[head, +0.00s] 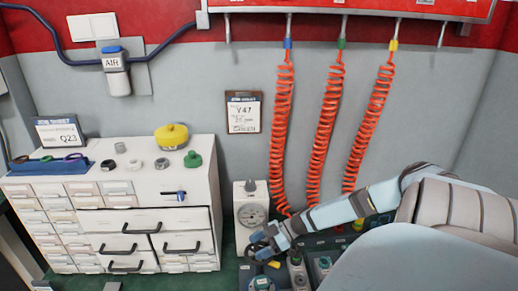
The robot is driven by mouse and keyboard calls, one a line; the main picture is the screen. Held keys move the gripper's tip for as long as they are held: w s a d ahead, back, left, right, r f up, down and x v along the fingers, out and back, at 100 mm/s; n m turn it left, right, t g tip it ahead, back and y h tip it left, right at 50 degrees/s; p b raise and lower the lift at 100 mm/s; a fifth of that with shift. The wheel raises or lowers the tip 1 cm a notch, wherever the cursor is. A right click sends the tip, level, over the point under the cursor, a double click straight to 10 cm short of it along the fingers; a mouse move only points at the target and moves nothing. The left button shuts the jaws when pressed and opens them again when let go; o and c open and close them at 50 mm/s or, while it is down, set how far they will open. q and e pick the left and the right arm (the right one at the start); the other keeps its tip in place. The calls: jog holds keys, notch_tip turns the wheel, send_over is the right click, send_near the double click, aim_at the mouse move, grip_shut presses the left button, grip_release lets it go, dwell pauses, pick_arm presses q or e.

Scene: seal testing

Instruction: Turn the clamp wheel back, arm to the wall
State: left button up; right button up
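My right arm reaches in from the right, low over the green work surface. Its gripper (270,240) is at a small dark wheel (255,248), which looks like the clamp wheel. The wheel is just below a white box with a round dial gauge (252,214). The fingers overlap the wheel in this view, and I cannot tell whether they are closed on it. My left gripper is not in view.
Orange coiled hoses (281,130) hang from the red rail down behind my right arm. A white drawer cabinet (130,207) stands left, with a yellow cap (171,136) and small parts on top. A sign (243,112) hangs on the grey wall (185,85). Small fixtures (297,270) crowd the bench below my forearm.

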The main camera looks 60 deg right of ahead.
aim_at(259, 245)
notch_tip(259, 245, up, 20)
jog(key=p, duration=0.3)
dwell(0.3)
